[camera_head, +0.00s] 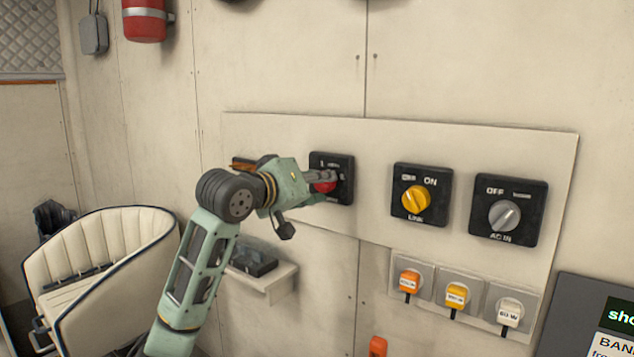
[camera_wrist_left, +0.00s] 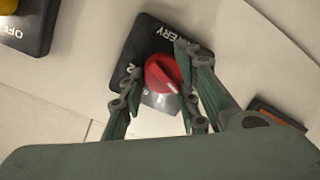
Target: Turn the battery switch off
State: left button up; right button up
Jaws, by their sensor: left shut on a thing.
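The battery switch is a black square plate (camera_head: 346,163) with a red knob (camera_head: 325,186), on the left part of the cream wall panel. In the left wrist view its plate (camera_wrist_left: 140,45) carries the lettering "BATTERY", upside down and partly covered, and the red knob (camera_wrist_left: 160,72) sits between my fingers. My left gripper (camera_head: 328,178) reaches in from the left and is shut on the red knob. It hides much of the plate's markings, so I cannot read the knob's position. My right gripper is not in view.
The yellow LINK knob (camera_head: 416,199) and grey AC IN knob (camera_head: 505,216) are to the right. Tagged plugs (camera_head: 456,296) sit below. A small shelf (camera_head: 264,280) and a cream seat (camera_head: 98,240) are at left, a screen (camera_head: 618,315) at lower right.

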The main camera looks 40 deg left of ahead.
pick_arm(q)
jog(key=shift+r, duration=0.2)
jog(key=o, duration=0.9)
jog(key=shift+d, duration=0.1)
jog(key=shift+o, duration=0.8)
jog(key=shift+w+d, duration=0.1)
jog(key=shift+w, duration=0.1)
jog(key=shift+f, duration=0.1)
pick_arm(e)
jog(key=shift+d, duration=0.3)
pick_arm(q)
jog(key=s+d+r, duration=0.1)
jog(key=s, duration=1.1)
jog(key=shift+r, duration=0.25)
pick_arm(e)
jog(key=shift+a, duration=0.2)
pick_arm(q)
jog(key=shift+d, duration=0.1)
